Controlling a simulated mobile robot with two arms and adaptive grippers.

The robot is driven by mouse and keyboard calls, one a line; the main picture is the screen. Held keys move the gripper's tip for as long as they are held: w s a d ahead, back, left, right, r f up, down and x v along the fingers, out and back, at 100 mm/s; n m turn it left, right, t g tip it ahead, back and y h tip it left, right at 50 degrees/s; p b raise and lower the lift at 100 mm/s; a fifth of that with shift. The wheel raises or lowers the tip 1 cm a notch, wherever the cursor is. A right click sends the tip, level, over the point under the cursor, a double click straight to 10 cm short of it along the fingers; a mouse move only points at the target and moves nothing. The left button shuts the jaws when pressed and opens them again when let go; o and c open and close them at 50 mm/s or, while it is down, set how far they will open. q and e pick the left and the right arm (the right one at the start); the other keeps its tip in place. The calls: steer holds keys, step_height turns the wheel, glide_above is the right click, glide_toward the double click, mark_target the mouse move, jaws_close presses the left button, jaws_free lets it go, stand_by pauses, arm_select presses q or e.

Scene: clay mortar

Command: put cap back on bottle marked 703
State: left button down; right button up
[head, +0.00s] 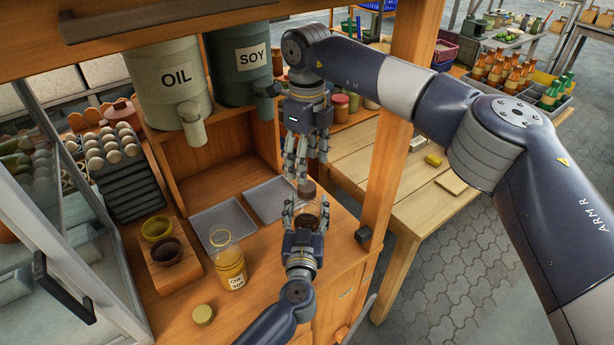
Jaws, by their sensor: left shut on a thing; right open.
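My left gripper (307,207) is shut around a small brownish bottle (308,212) above the wooden counter. A darker brown top (307,188) shows at its upper end; I cannot tell whether it is a cap or the bottle's neck. My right gripper (303,172) is open, pointing down just above that top. A glass bottle of yellow oil (229,262) stands upright on the counter, left of my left gripper, with a label reading OIL and smaller unclear text. Its mouth looks open. A round yellowish cap (203,315) lies on the counter near it. I cannot read 703 anywhere.
Two grey trays (222,216) lie behind the oil bottle. Two small bowls (166,251) sit on a wooden block at left. Large OIL (172,85) and SOY (243,65) dispensers hang above. A wooden post (385,190) stands right of my grippers.

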step_height(320, 180, up, 5)
steer(key=shift+r, duration=0.15)
arm_select(q)
steer(key=c, duration=0.5)
jaws_free()
steer(key=s, duration=1.2)
steer(key=shift+a, duration=0.4)
arm_select(e)
steer(key=shift+a, duration=0.1)
